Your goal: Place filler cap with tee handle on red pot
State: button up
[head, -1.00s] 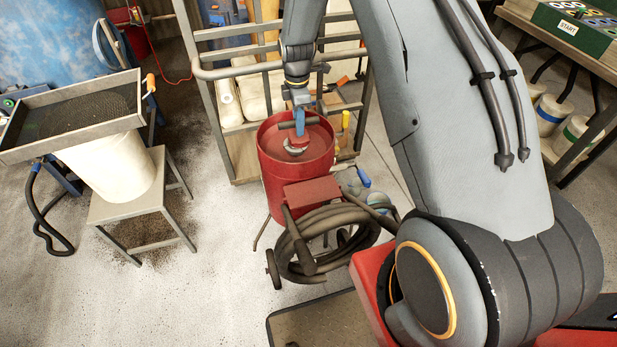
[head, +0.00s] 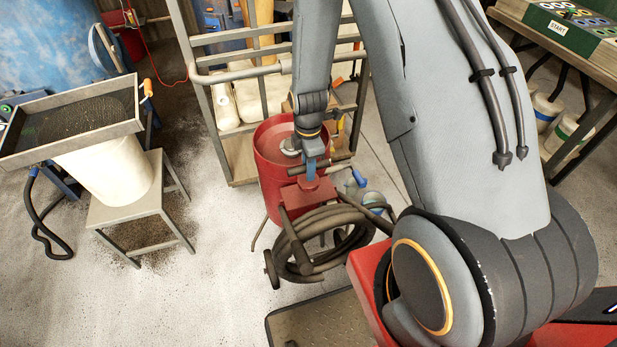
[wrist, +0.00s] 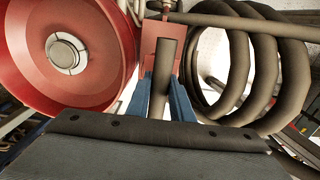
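The red pot (head: 268,165) stands left of the cart's hose coil. Its dished top with a round metal filler opening (head: 289,147) shows uncovered; the opening also shows in the wrist view (wrist: 66,53). My gripper (head: 310,168) is shut on the dark tee handle (head: 326,166) of the filler cap, which also lies between the blue fingers in the wrist view (wrist: 158,82).
A coiled dark hose (head: 325,243) hangs in front of the pot. A metal rack (head: 228,110) stands behind it. A stool (head: 130,210) with a white bucket and a mesh-bottomed tray (head: 75,120) stands left. Floor between stool and pot is clear.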

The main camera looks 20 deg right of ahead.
jog(key=shift+f+p, duration=0.7)
jog(key=shift+f, duration=1.6)
jog(key=shift+f, duration=0.2)
jog(key=o, duration=0.6)
